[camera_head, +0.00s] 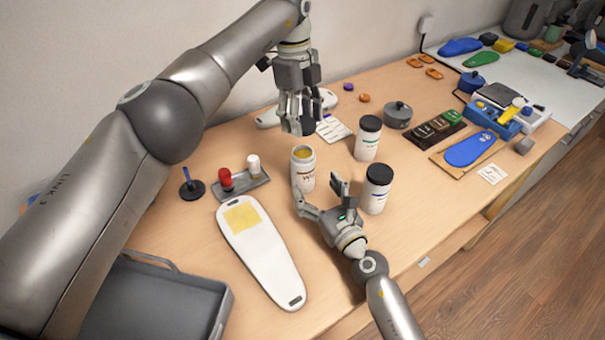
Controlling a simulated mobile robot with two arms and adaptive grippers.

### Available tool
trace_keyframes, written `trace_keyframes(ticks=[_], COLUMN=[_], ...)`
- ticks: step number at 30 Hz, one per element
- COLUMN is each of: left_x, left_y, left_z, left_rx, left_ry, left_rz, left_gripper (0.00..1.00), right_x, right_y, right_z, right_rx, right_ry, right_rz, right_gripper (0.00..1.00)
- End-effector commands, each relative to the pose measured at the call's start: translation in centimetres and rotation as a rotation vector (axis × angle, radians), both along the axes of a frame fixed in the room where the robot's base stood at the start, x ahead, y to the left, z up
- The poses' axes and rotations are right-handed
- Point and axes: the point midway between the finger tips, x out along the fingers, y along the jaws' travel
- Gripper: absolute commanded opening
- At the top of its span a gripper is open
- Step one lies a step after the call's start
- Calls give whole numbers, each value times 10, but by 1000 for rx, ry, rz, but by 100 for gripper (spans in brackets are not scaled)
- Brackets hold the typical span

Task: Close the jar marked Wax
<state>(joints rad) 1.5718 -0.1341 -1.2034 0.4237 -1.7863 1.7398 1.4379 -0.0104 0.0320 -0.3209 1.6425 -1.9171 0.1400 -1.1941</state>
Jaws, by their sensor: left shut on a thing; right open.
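The open jar (303,171) is white with a yellowish content at its mouth; its label appears to read Wax. It stands upright on the table without a lid. My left gripper (299,112) is above the jar, shut on a dark lid (298,128) that its fingers mostly hide. The lid is apart from the jar's rim. My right gripper (320,190) is open, its fingers low beside the jar at its front right. I cannot tell whether a finger touches the jar.
Two white jars with black lids, one behind (368,140) and one in front (375,190), stand close to the right. A grey pot (398,115) is farther back. A small tray (244,185) with stamps and a long white board (265,262) lie to the left.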

Motion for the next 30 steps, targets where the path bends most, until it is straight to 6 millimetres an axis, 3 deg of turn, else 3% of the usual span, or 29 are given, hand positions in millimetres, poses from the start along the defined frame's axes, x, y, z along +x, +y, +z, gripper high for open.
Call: trace_keyframes(ticks=[9, 21, 30], left_x=[0, 0, 0], left_y=[0, 0, 0], left_z=[0, 0, 0], left_rx=[0, 0, 0], left_ry=[0, 0, 0], left_rz=[-1, 0, 0], left_gripper=[43, 43, 43], right_x=[48, 69, 71], right_y=[23, 34, 35], right_z=[1, 0, 0], right_rx=[-2, 1, 0], right_ry=[-1, 0, 1], right_rz=[1, 1, 0], right_gripper=[79, 79, 79])
